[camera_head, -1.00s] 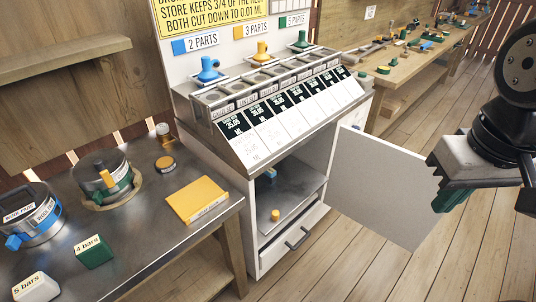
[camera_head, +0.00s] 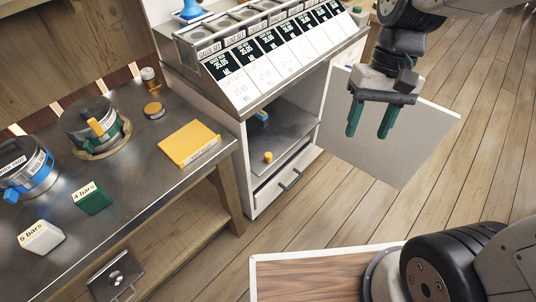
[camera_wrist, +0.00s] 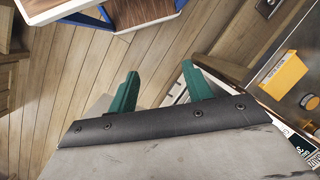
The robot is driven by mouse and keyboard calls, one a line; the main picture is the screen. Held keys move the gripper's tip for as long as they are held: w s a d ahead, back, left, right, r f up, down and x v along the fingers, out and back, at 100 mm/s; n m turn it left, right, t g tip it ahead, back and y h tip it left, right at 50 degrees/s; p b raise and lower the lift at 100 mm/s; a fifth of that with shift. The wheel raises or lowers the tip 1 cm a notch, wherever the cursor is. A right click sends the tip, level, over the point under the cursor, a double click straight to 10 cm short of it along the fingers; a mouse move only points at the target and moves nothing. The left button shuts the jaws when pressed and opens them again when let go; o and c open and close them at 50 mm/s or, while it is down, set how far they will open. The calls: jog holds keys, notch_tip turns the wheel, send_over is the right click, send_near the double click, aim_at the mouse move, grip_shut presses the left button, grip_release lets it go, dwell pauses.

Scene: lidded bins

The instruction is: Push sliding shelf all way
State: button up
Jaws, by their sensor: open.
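The white cabinet (camera_head: 232,150) stands with its door open. Below is a white drawer front (camera_head: 268,196) with a dark handle (camera_head: 290,180). Which of these is the sliding shelf, and how far it sticks out, I cannot tell for sure. My gripper (camera_head: 370,122) is open and empty, its green fingers pointing down, in front of the open door in the picture. Its fingers also show in the wrist view (camera_wrist: 160,75), apart, with nothing between them.
The white door (camera_head: 415,145) spreads to the right of the cabinet opening. A row of labelled bins (camera_head: 270,60) tops the cabinet. Wooden floor (camera_head: 300,220) before the cabinet is clear.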

jog(key=w+a+f+m+g+y, duration=0.1)
jog(key=w+a+f+m, duration=0.1)
jog(key=w+a+f, duration=0.3)
jog(key=w+a+f+m+y, duration=0.1)
jog(key=w+a+f+m, duration=0.15)
jog(key=w+f, duration=0.45)
jog(key=m+t+y, duration=0.1)
jog(key=m+t, duration=0.3)
jog(key=m, duration=1)
send_over(269, 154)
jog(key=d, duration=0.3)
notch_tip(269, 154, down, 25)
jog(key=shift+n, duration=0.25)
jog(key=x, duration=0.8)
jog(key=shift+a+r, duration=0.1)
jog(key=shift+a, duration=0.05)
